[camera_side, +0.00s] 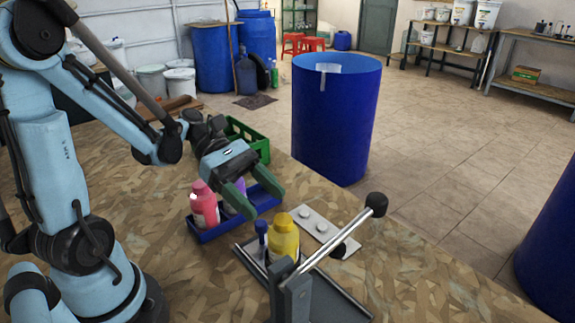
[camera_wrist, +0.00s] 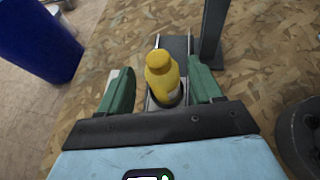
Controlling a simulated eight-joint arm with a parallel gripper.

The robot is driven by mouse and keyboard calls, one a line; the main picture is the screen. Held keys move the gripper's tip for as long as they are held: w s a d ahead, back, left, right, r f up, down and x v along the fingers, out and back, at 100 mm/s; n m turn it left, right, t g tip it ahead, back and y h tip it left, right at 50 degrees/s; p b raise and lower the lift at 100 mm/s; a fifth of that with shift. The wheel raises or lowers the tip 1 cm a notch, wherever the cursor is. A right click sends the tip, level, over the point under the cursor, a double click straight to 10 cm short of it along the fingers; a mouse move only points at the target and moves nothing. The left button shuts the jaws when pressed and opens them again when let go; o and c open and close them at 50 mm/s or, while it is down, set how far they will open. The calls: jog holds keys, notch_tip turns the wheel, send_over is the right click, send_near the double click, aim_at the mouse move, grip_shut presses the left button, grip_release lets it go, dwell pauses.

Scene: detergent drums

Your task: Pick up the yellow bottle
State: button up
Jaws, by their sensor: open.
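The yellow bottle (camera_side: 283,240) stands upright on a grey metal fixture (camera_side: 335,303) at the front of the table. It also shows in the wrist view (camera_wrist: 161,76), between my two green fingers but farther out than them. My gripper (camera_side: 258,205) is open and empty, above and to the left of the yellow bottle in the side view. In the wrist view my gripper (camera_wrist: 160,92) has a finger on each side of the bottle's line. I see no contact with the bottle.
A blue tray (camera_side: 205,237) holds a pink bottle (camera_side: 204,204) and a purple bottle (camera_side: 235,192), partly hidden by my gripper. A metal lever (camera_side: 330,246) with a black knob rises right of the yellow bottle. A light plate (camera_side: 315,225) lies behind it. A green crate (camera_side: 245,138) stands farther back.

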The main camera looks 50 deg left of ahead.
aim_at(279, 216)
jog(key=shift+w+f+x, duration=0.1)
jog(key=shift+x, duration=1.9)
jog(key=shift+w+f+x, duration=0.1)
jog(key=shift+f+x, duration=0.05)
jog(key=shift+x, duration=1.9)
jog(key=shift+a, duration=0.2)
grip_shut()
